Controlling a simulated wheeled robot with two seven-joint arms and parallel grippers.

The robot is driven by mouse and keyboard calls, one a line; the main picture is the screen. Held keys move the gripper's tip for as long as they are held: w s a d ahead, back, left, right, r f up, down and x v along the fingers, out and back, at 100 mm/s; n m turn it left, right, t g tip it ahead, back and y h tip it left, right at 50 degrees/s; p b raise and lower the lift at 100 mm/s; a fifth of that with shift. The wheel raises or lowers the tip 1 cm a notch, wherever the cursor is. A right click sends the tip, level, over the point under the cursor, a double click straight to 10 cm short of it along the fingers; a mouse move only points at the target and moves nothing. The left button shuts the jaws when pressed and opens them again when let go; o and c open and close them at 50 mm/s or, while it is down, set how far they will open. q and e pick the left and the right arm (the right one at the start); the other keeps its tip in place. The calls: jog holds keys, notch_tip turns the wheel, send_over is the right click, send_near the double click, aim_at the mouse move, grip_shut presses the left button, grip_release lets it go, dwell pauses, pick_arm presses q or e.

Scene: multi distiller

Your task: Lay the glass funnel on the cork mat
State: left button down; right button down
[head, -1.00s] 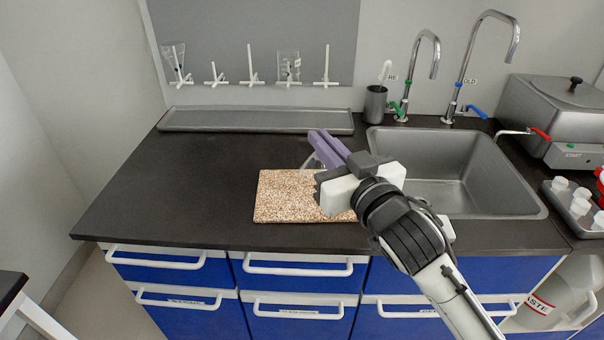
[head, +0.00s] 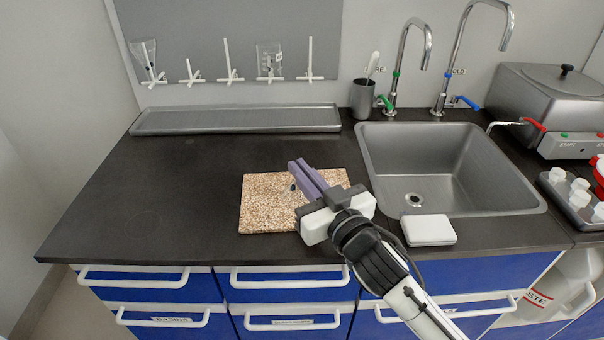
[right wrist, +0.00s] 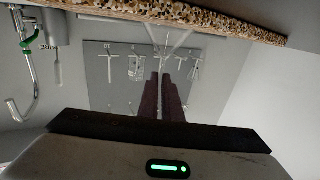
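The cork mat (head: 262,216) lies flat on the dark counter, left of the sink. It also shows along the top of the right wrist view (right wrist: 215,18), where the picture is upside down. My right gripper (head: 298,166) is over the mat, its purple fingers close together. A faint, clear glass funnel (head: 293,187) with a dark spot shows at the fingers. In the right wrist view the glass funnel (right wrist: 181,37) shows just past the fingertips, near the mat. The fingers hide part of it, and I cannot tell whether it touches the mat. My left gripper is out of view.
A pegboard (head: 215,35) with glassware stands behind a long grey tray (head: 235,119). The sink (head: 440,180) with tall taps is at the right. A white box (head: 428,230) lies at its front edge. The counter left of the mat is clear.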

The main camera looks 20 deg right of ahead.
jog(key=c, duration=1.9)
grip_release()
jog(key=shift+f, duration=0.15)
jog(key=shift+c, duration=0.2)
jog(key=s, duration=0.4)
jog(key=s+d, duration=0.1)
jog(key=s, duration=0.3)
jog(key=s+d+b, duration=0.1)
jog(key=s, duration=0.2)
jog(key=shift+s+r, duration=0.2)
jog(key=shift+s, duration=0.2)
